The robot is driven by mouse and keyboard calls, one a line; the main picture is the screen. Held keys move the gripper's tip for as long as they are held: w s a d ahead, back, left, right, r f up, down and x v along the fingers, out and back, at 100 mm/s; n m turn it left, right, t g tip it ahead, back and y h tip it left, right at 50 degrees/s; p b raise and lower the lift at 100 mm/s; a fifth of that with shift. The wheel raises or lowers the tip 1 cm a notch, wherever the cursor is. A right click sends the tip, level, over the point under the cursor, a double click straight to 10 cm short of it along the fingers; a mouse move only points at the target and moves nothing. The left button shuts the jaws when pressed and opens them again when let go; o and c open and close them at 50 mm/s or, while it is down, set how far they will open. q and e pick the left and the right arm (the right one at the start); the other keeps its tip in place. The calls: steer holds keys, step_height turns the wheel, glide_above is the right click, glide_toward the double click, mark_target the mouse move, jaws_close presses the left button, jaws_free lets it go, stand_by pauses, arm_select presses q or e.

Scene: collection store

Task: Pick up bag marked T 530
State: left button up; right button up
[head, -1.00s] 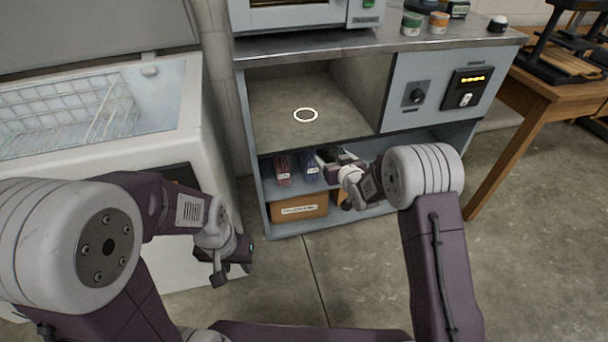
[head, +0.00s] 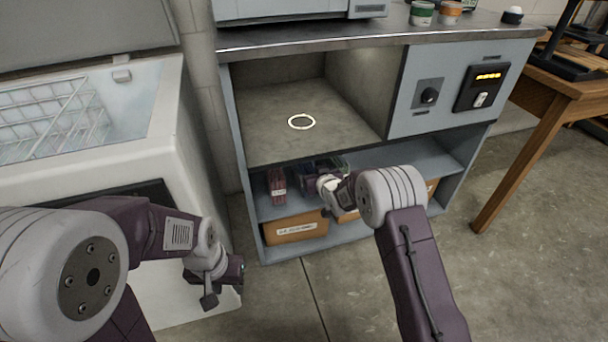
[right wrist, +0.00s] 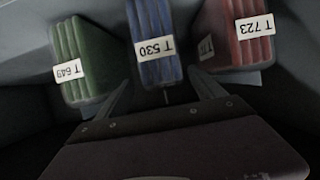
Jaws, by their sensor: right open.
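The blue bag marked T 530 (right wrist: 155,42) shows in the right wrist view, standing on the low shelf between a green bag marked T 649 (right wrist: 82,55) and a red bag marked T 723 (right wrist: 240,38). My right gripper (right wrist: 162,92) is open, with its two fingers pointing at the blue bag; I cannot tell whether they reach past its near edge. In the head view my right gripper (head: 318,172) is at the low shelf and largely hides the blue bag. My left gripper (head: 218,284) hangs beside the white freezer; its jaw gap is unclear.
The low shelf (head: 385,158) lies under an open bay with a white ring (head: 302,122) on its floor. A cardboard box (head: 296,228) sits below the shelf. The white freezer (head: 190,140) stands left and a wooden table (head: 565,100) right.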

steer(key=b+x, duration=0.1)
steer(key=x, duration=0.1)
steer(key=b+x, duration=0.1)
steer(key=x, duration=0.1)
steer(key=shift+a+f+b, duration=0.15)
steer(key=shift+a+b, duration=0.15)
steer(key=shift+w, duration=0.15)
arm_select(q)
step_height(320, 180, down, 4)
steer(key=shift+r, duration=0.2)
arm_select(e)
steer(key=shift+r, duration=0.2)
jaws_close()
arm_select(q)
steer(key=shift+r, duration=0.1)
